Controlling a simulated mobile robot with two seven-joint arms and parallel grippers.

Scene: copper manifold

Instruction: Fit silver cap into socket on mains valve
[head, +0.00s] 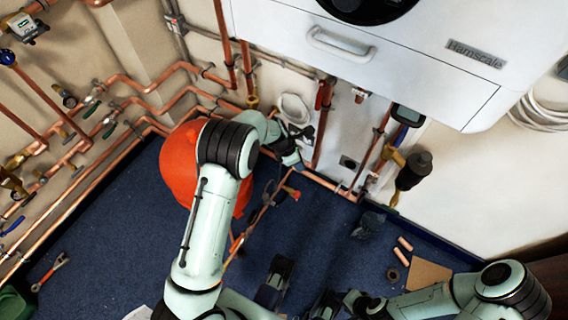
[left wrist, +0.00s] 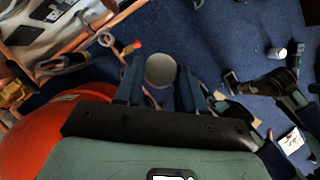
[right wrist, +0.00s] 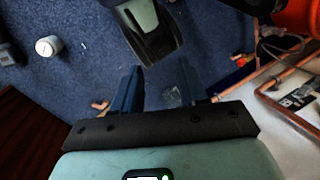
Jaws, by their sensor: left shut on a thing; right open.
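My left gripper (head: 292,158) is beside the pipes below the white boiler. In the left wrist view, its fingers (left wrist: 158,88) are shut on the silver cap (left wrist: 161,70), a pale round piece with its round face toward the camera. I cannot make out the cap in the head view. A red-handled valve (head: 325,93) is on the pipes under the boiler; I cannot tell if it is the mains valve, and no socket shows clearly. My right gripper's fingers (right wrist: 170,92) are open and empty above the blue carpet.
A large orange rounded object (head: 180,165) stands beside my left arm. The white boiler (head: 400,60) overhangs the pipes. Copper pipes line the left wall. Copper offcuts (head: 403,247) and brown board (head: 428,276) lie on the carpet. A white cylinder (right wrist: 48,46) is on the floor.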

